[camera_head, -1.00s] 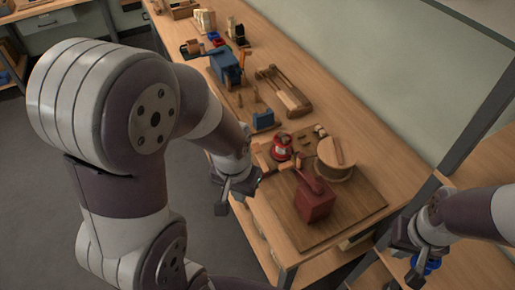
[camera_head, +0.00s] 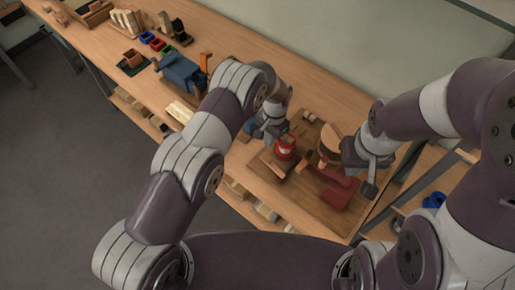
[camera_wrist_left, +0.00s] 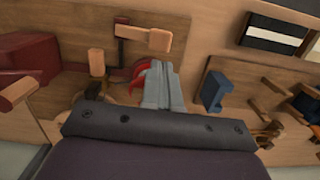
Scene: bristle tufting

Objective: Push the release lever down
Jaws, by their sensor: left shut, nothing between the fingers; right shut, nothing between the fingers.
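A wooden paddle on a dark bent bracket (camera_wrist_left: 145,38) shows at the top of the left wrist view; it may be the release lever, but I cannot tell for sure. My left gripper (camera_wrist_left: 158,85) is shut and empty, with its fingers in front of a red round part (camera_wrist_left: 138,82). In the head view, my left gripper (camera_head: 268,134) is just left of and behind that red part (camera_head: 285,147). My right gripper (camera_head: 369,186) is shut and empty, close to the right side of a dark red block (camera_head: 337,191). Any contact is unclear.
A dark red block with a wooden handle (camera_wrist_left: 18,92) stands at the left of the wrist view. A blue block (camera_wrist_left: 215,92) is on the right. A blue machine (camera_head: 182,74) stands further along the bench. A round wooden disc (camera_head: 328,140) sits between my grippers.

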